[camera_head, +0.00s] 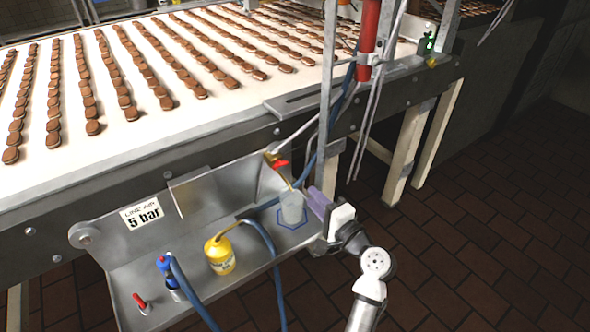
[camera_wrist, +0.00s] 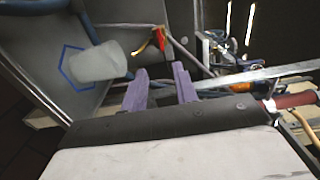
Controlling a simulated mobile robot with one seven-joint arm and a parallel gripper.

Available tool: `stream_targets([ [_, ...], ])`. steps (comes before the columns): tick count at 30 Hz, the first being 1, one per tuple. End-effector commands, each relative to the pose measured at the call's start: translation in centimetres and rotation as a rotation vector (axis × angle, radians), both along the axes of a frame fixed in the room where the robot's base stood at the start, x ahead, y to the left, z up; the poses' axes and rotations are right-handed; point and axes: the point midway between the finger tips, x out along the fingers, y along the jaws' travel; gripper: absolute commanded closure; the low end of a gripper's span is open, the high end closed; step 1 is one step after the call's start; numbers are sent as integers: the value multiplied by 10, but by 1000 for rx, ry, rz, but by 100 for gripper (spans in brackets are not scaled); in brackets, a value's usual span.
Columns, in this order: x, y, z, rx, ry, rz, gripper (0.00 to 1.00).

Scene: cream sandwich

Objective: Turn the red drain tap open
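The red drain tap (camera_head: 281,163) has a red lever on a brass body and sits at the back right of the metal shelf, under the conveyor edge. Its lever also shows in the wrist view (camera_wrist: 160,39), beyond my fingertips. My gripper (camera_head: 317,201) is at the right end of the shelf, lower than the tap and to its right, apart from it. In the wrist view its two purple fingers (camera_wrist: 160,83) are spread with nothing visible between them. A grey translucent cup (camera_head: 292,208) stands below the tap, close beside my fingers; it also shows left of them (camera_wrist: 93,64).
A blue hexagon outline (camera_head: 286,222) surrounds the cup's base. A yellow container (camera_head: 219,255), a blue bottle (camera_head: 168,276) and a small red-handled item (camera_head: 141,302) stand further left. Blue hoses cross the shelf. A metal post (camera_head: 325,110) rises near the tap.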

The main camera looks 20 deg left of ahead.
Motion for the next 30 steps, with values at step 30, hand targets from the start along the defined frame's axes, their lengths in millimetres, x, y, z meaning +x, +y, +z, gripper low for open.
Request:
stream_targets([
  [30, 82, 106, 1, -2, -5, -1, 71],
])
